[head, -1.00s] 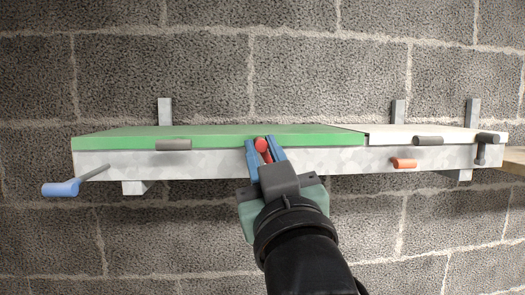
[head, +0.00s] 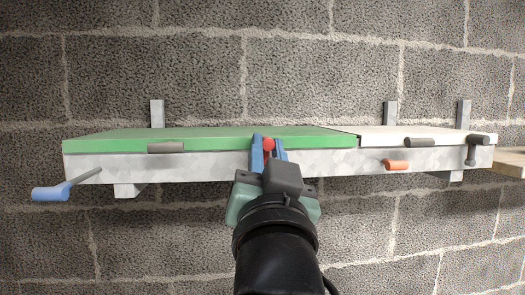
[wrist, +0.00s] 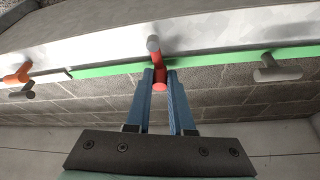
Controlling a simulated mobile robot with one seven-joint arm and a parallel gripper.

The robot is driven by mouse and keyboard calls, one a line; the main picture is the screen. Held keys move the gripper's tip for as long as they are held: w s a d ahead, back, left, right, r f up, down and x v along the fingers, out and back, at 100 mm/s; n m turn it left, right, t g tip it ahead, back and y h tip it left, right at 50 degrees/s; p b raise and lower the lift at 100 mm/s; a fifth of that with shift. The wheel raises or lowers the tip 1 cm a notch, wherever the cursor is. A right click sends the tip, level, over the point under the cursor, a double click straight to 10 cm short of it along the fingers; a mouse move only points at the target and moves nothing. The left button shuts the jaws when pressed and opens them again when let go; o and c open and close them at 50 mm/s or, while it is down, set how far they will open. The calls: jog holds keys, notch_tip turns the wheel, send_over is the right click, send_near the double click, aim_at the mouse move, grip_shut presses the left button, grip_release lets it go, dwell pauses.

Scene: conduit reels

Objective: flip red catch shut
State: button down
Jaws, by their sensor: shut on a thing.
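The red catch (head: 268,144) is on the front of the long grey metal box (head: 210,168), at the edge of its green lid (head: 200,136). Its round red end shows between the fingers of my gripper (head: 268,143) in the head view; the fingers hide its lower part. My gripper is shut on the catch. The green lid lies flat on the box.
A blue-handled crank (head: 51,192) sticks out at the left end. Grey handles are on the green lid (head: 166,147) and white lid (head: 419,142). An orange handle (head: 396,165) and dark lever (head: 472,152) are to the right. A block wall (head: 200,80) stands behind.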

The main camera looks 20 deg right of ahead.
jog(key=c, duration=0.8)
grip_release()
jog(key=shift+f, duration=0.1)
